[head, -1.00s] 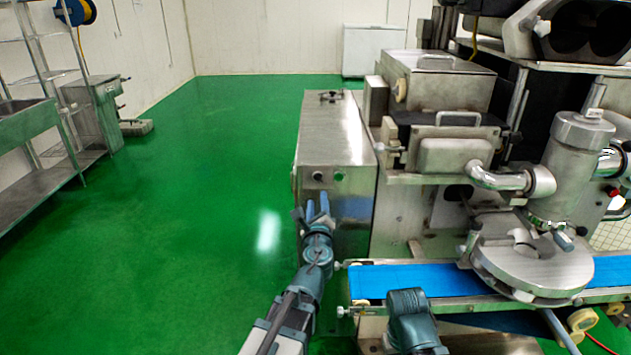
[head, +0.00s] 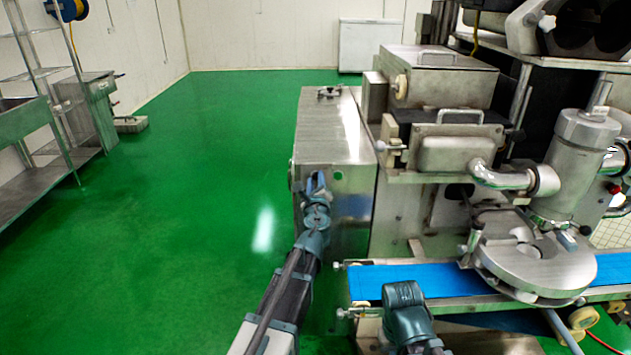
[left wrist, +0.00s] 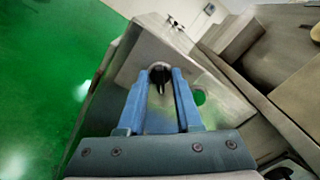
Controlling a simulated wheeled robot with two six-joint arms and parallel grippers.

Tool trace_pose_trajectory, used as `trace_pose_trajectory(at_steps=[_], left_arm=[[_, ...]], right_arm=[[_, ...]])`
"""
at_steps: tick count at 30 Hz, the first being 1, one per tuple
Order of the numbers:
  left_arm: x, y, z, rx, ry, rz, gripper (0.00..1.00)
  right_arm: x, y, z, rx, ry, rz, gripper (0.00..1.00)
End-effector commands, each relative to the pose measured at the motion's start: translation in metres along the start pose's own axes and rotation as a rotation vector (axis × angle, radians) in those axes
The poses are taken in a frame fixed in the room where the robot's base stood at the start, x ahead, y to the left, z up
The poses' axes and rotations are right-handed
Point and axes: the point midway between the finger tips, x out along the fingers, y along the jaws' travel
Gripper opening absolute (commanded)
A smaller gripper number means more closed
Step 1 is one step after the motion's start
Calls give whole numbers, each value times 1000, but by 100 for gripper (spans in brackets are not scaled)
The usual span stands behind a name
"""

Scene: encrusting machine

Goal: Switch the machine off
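The machine's steel control box (head: 330,130) stands left of the blue belt. On its front are a black rotary knob (left wrist: 160,76) and a green button (head: 339,175), which also shows in the left wrist view (left wrist: 200,97). My left gripper (head: 316,181) is at the knob and hides it in the head view. In the left wrist view its two blue fingertips (left wrist: 165,72) lie on either side of the knob, with a gap between them. Whether they touch it I cannot tell. My right gripper's fingers do not show; only a teal part of my right arm does.
The blue conveyor belt (head: 425,281) and the round steel head (head: 535,265) of the machine lie to the right of the box. A steel rack (head: 45,150) stands at the far left. The green floor (head: 200,200) between is clear.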

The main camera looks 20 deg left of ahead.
Motion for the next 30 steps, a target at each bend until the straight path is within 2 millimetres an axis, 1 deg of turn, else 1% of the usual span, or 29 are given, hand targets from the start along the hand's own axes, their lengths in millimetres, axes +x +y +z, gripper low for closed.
trace_pose_trajectory(at_steps=[1, 3, 5, 16, 20, 26, 30], left_arm=[[0, 0, 0, 0, 0, 0, 23], [0, 0, 0, 0, 0, 0, 10], [0, 0, 0, 0, 0, 0, 0], [0, 0, 0, -5, 0, 0, 0], [0, 0, 0, -33, 0, 0, 0], [0, 1, 0, -145, -1, 1, 0], [0, 2, 0, -267, -2, 2, 0]], right_arm=[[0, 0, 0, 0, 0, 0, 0], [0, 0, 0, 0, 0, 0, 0], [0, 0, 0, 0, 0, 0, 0], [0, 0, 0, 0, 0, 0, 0], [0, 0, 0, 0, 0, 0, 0], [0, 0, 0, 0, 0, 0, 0], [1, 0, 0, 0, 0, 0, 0]])
